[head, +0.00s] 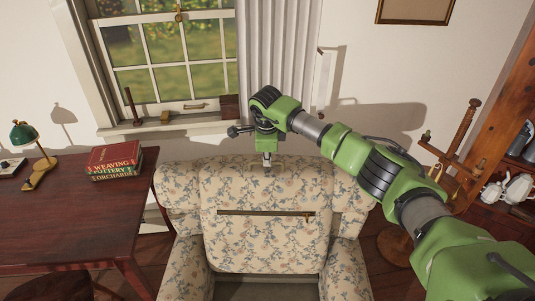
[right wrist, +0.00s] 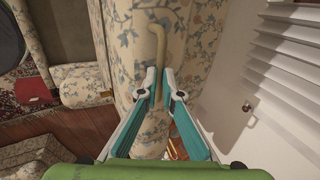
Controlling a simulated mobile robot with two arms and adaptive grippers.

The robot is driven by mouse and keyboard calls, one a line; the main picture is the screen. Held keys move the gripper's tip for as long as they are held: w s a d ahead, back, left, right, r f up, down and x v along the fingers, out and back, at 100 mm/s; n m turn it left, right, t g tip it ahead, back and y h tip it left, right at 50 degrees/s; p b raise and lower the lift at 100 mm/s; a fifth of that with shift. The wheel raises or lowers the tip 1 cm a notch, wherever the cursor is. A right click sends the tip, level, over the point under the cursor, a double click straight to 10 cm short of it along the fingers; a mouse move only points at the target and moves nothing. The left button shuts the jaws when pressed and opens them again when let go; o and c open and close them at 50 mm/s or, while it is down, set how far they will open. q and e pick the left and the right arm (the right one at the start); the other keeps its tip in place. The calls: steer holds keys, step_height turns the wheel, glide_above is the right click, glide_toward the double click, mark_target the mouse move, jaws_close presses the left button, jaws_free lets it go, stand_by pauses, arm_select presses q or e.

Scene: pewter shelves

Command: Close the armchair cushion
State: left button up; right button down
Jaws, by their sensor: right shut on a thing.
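The armchair (head: 341,262) is covered in cream fabric with blue flowers and stands in the middle of the head view. Its cushion (head: 255,243) stands up against the back, with a dark gap below it. My right gripper (head: 267,166) points down at the top edge of the cushion. In the right wrist view its fingers (right wrist: 158,76) are close together on a tan curved strip along the floral cushion (right wrist: 125,40). The exact contact is partly hidden by the fingers. My left gripper is out of view.
A brown bar (head: 265,213) lies across the cushion's face. A dark wooden desk (head: 70,215) with books (head: 112,162) and a green lamp (head: 25,135) stands at left. A wooden shelf (head: 495,100) stands at right. A window (head: 160,55) and curtain are behind the chair.

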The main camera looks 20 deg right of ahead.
steer(key=c, duration=2.9)
jaws_free()
steer(key=s+a, duration=0.2)
steer(key=s, duration=0.2)
steer(key=s+a+f, duration=0.1)
steer(key=s+a, duration=0.1)
steer(key=s, duration=0.3)
steer(key=s+a+f, duration=0.1)
steer(key=s+a, duration=0.1)
steer(key=s, duration=0.3)
steer(key=shift+a, duration=0.15)
steer(key=o, duration=0.7)
steer(key=shift+r, duration=0.1)
steer(key=shift+o, duration=0.2)
steer(key=shift+w, duration=0.1)
steer(key=shift+w+f, duration=0.1)
steer(key=shift+f, duration=0.15)
steer(key=shift+r, duration=0.1)
steer(key=s+a+r+p, duration=0.4)
steer(key=s+r+p, duration=0.2)
steer(key=r, duration=0.6)
steer(key=s, duration=0.2)
steer(key=shift+s+r+p, duration=0.35)
steer(key=shift+r+p, duration=0.05)
steer(key=shift+d+f, duration=0.1)
